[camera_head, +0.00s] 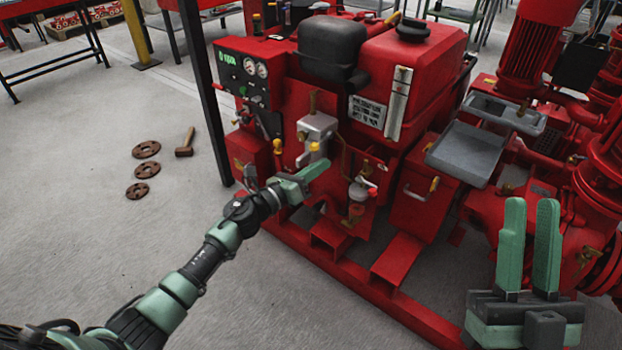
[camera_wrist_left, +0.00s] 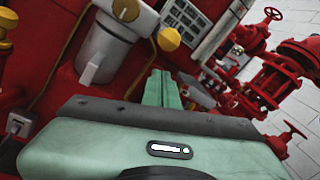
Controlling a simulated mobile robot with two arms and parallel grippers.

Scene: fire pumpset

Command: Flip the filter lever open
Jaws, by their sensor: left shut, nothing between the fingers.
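A grey filter-like housing (camera_head: 318,128) is on the front of the red pumpset, with a yellow knob (camera_head: 314,147) at its lower part. In the left wrist view the grey housing (camera_wrist_left: 112,35) is up and left of the fingers, with a short pale lever-like piece (camera_wrist_left: 92,68) low on it and the yellow knob (camera_wrist_left: 168,39) at its right. I cannot tell for sure which part is the filter lever. My left gripper (camera_head: 318,170) is shut and empty, just below the housing in the head view; its fingers also show in the left wrist view (camera_wrist_left: 161,88). My right gripper (camera_head: 530,205) is open and empty.
A small bowl-shaped fitting with a red knob (camera_head: 372,191) is right of the left gripper. A grey tray (camera_head: 465,150) and red pipework (camera_head: 590,210) are at the right.

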